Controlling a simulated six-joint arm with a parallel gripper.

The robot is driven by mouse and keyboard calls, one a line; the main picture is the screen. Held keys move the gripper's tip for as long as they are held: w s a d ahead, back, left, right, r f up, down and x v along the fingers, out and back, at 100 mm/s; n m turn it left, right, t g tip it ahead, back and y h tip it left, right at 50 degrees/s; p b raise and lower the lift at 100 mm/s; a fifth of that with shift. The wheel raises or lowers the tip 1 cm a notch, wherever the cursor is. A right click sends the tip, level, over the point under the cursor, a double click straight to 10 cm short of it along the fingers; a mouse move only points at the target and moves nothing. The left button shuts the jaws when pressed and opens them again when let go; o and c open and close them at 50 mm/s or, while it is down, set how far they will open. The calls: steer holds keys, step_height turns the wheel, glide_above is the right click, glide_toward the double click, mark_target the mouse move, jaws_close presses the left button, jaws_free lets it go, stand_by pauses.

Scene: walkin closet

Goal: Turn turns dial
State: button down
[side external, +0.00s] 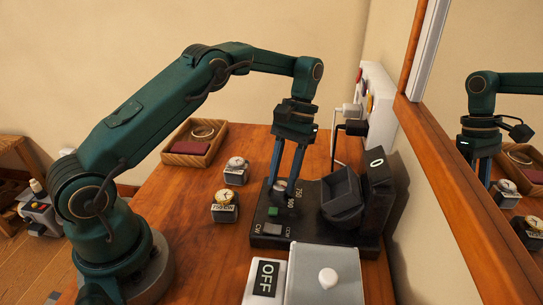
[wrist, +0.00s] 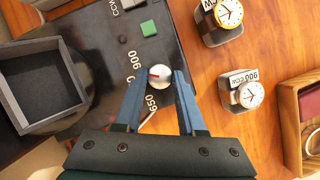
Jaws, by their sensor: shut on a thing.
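In the side view the fingers of my gripper (side external: 283,184) partly hide the knob. A green button (wrist: 149,28) and a grey switch marked CW and CCW (side external: 271,229) sit beside the dial. An open grey cup holder (side external: 342,200) stands on the box.
Two watches on labelled stands (side external: 235,171) (side external: 226,206) stand left of the box. A wooden tray (side external: 194,143) lies behind them. A grey box with an OFF sign (side external: 265,279) is in front. A wall panel with plugs (side external: 376,108) and a mirror (side external: 490,140) bound the right.

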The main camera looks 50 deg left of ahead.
mark_target(283, 183)
steer(key=shift+d+m+y, duration=0.1)
steer(key=shift+m+y, duration=0.4)
steer(key=shift+m, duration=0.7)
steer(key=c, duration=0.5)
jaws_free()
steer(key=shift+r, duration=0.1)
step_height(283, 183, up, 4)
steer(key=shift+r, duration=0.1)
steer(key=s+a+r, duration=0.5)
steer(key=a+r, duration=0.1)
steer(key=a, duration=0.4)
steer(key=shift+s+r, duration=0.35)
